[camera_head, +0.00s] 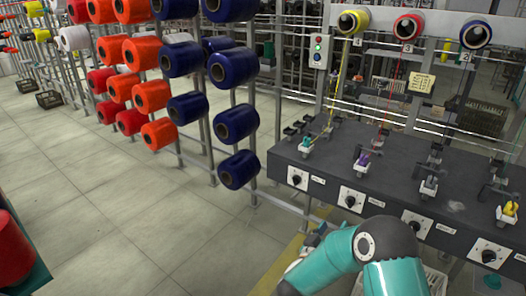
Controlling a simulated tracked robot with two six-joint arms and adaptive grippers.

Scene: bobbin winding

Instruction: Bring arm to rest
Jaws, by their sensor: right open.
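My right arm (385,245) comes in at the bottom right, teal with a dark grey elbow, bent towards the left in front of the winding machine. My right gripper (316,236) is open and shows only in small part behind the forearm, close to the machine's front left; I see nothing held in it. The dark winding machine (390,150) carries several winding stations, with a teal bobbin (307,142), a purple bobbin (363,160) and a yellow bobbin (510,208). My left gripper is out of view.
Yellow (354,21), red (407,27) and blue (476,35) thread cones hang above the machine. Racks of orange (152,95) and navy (236,122) spools stand at left. A red spool (12,250) sits at the left edge. The tiled floor (150,215) between is clear.

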